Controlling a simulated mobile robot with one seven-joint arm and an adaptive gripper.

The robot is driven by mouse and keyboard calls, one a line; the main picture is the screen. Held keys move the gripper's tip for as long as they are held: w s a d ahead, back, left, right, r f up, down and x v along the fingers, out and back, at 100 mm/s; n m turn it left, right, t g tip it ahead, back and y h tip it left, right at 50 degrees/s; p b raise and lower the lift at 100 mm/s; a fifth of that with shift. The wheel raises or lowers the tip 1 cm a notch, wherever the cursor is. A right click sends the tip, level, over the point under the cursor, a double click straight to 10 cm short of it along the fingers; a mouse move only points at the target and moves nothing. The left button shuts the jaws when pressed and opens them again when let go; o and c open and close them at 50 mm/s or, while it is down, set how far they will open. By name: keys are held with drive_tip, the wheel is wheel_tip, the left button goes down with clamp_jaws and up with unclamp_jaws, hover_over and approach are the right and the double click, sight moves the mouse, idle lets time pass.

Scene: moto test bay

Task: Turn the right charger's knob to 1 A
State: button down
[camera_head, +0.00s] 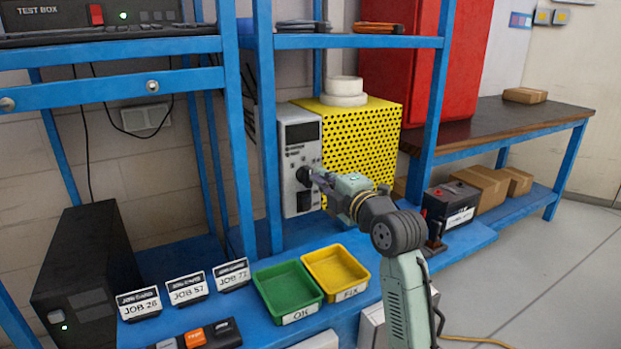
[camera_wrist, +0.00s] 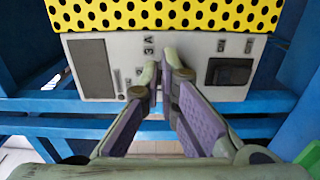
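The charger (camera_head: 300,139) has a pale front panel with a dark display, a dark knob (camera_head: 304,176) and a yellow perforated housing. Its panel (camera_wrist: 195,55) faces the wrist camera, with "3 A" legible above the fingertips. My gripper (camera_head: 319,177) is at the knob, its tips close together at the panel. In the wrist view my gripper (camera_wrist: 162,72) shows a narrow gap between its fingers. The fingers hide the knob there, so its setting and whether it is gripped cannot be told. No second charger is clearly visible.
White rings (camera_head: 344,92) sit on the housing. Blue rack posts (camera_head: 267,120) stand close to the charger. Green (camera_head: 285,288) and yellow (camera_head: 335,270) trays lie on the blue bench in front. A dark battery (camera_head: 450,204) stands right of my arm. Job cards (camera_head: 187,289) stand left.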

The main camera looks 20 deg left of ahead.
drive_tip(key=shift+w+a+r, duration=0.45)
drive_tip(key=shift+a+r, duration=0.05)
drive_tip(key=shift+r, duration=0.2)
drive_tip(key=c, duration=2.2)
unclamp_jaws()
drive_tip(key=shift+w+a+f, duration=0.1)
drive_tip(key=shift+a, duration=0.05)
drive_tip(key=shift+w+a+f, duration=0.25)
drive_tip(key=shift+a+f, duration=0.05)
drive_tip(key=shift+a, duration=0.15)
drive_tip(key=shift+w+a+f, duration=0.2)
drive_tip(key=shift+a+f, duration=0.1)
drive_tip(key=shift+a, duration=0.15)
clamp_jaws()
drive_tip(key=shift+s+r+b, duration=0.15)
drive_tip(key=shift+r+b, duration=0.05)
drive_tip(key=shift+b, duration=0.25)
drive_tip(key=shift+s, duration=0.35)
